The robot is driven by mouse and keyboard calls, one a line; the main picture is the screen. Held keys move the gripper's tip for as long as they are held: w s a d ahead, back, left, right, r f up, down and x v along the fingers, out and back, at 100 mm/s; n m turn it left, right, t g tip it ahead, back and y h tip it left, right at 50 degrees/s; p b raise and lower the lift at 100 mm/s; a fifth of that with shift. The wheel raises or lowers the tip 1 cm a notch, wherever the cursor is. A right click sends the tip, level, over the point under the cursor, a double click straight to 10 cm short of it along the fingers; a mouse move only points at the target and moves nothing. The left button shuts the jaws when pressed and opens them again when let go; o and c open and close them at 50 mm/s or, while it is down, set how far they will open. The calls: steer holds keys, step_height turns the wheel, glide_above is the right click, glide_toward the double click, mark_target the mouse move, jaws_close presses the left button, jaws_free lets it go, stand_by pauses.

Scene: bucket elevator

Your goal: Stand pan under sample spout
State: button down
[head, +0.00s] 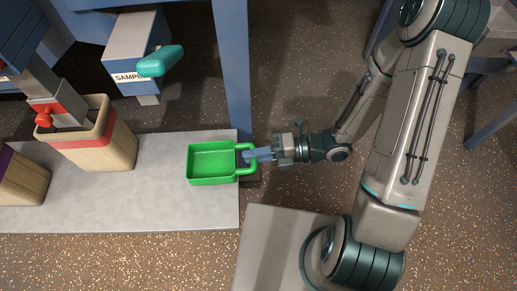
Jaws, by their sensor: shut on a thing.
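A green pan (212,162) with a loop handle (243,147) is over the right end of the grey platform. I cannot tell whether it rests on the platform or hangs just above it. My gripper (252,155) reaches in from the right and is shut on the pan's handle. A grey box labelled SAMPLE (135,40) with a teal handle (160,61) is above and left of the pan. The sample spout (148,99) shows as a short grey stub under the box. The pan is to the right of the spout, not below it.
The grey platform (150,205) has free room left of the pan. A wooden bucket with a red band (95,151) stands on the left under another spout, with a second bucket (22,180) beyond. A blue post (236,70) rises close behind the pan.

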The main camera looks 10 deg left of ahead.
steer(key=w+f+b, duration=0.5)
steer(key=w+f, duration=0.4)
steer(key=shift+f, duration=0.15)
steer(key=c, duration=1.4)
jaws_free()
steer(key=shift+s, duration=0.1)
